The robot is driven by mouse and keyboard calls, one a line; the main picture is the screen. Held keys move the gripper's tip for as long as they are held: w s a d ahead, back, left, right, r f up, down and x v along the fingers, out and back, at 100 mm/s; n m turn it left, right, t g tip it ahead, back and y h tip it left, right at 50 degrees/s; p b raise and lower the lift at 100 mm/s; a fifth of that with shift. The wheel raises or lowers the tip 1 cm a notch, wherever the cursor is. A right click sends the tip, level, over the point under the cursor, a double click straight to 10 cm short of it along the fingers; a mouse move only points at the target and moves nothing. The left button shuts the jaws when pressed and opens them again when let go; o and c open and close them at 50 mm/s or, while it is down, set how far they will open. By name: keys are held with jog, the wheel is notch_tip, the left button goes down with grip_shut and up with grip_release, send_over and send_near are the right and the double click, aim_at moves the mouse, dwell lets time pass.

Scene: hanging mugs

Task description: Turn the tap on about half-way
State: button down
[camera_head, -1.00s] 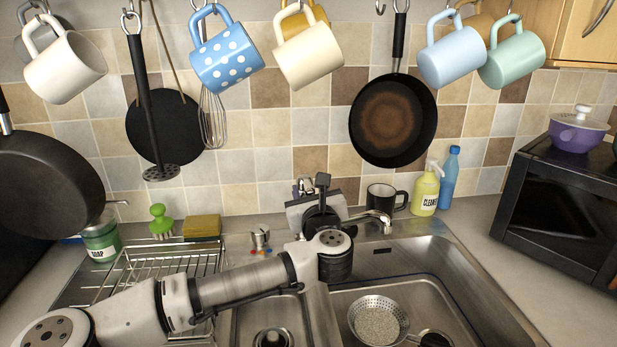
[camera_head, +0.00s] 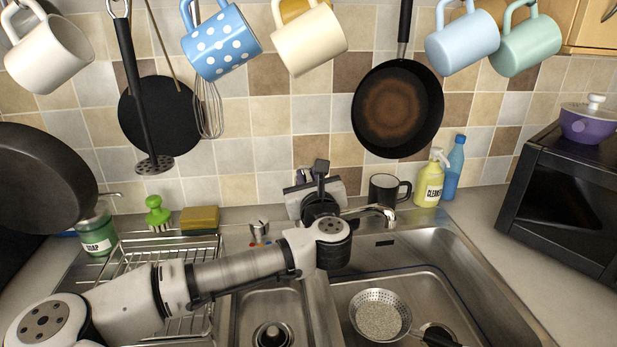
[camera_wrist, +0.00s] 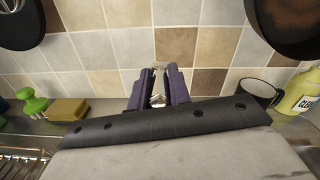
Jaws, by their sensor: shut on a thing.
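The tap's metal spout (camera_head: 370,211) reaches right over the sink in the head view; its base is hidden behind my wrist. In the wrist view, my gripper (camera_wrist: 159,82) has its two purple fingers closed on the sides of a narrow, upright metal piece, the tap handle (camera_wrist: 158,92). The lower part of the handle is hidden by my gripper's dark edge. In the head view, my gripper is mostly hidden behind my wrist, and the grip cannot be seen there. No water shows at the spout's end.
A black mug (camera_head: 382,190) stands close behind the spout, with a yellow cleaner bottle (camera_head: 429,183) to its right. A small metal knob (camera_head: 259,231) is left of my wrist. A strainer (camera_head: 380,315) lies in the right basin. Mugs and pans hang above.

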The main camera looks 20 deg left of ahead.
jog(key=shift+r, duration=0.1)
jog(key=p, duration=0.1)
jog(key=r+g+p, duration=0.1)
jog(key=p, duration=0.1)
jog(key=shift+w+r+h, duration=0.15)
jog(key=shift+r+h, duration=0.1)
jog(key=shift+h, duration=0.05)
jog(key=g+p, duration=0.1)
jog(key=p, duration=0.2)
jog(key=shift+w+a+r+h, duration=0.1)
jog(key=shift+w+a+h, duration=0.1)
jog(key=shift+h, duration=0.1)
jog(key=shift+g, duration=0.3)
jog(key=c, duration=1.3)
grip_release()
jog(key=shift+d, duration=0.1)
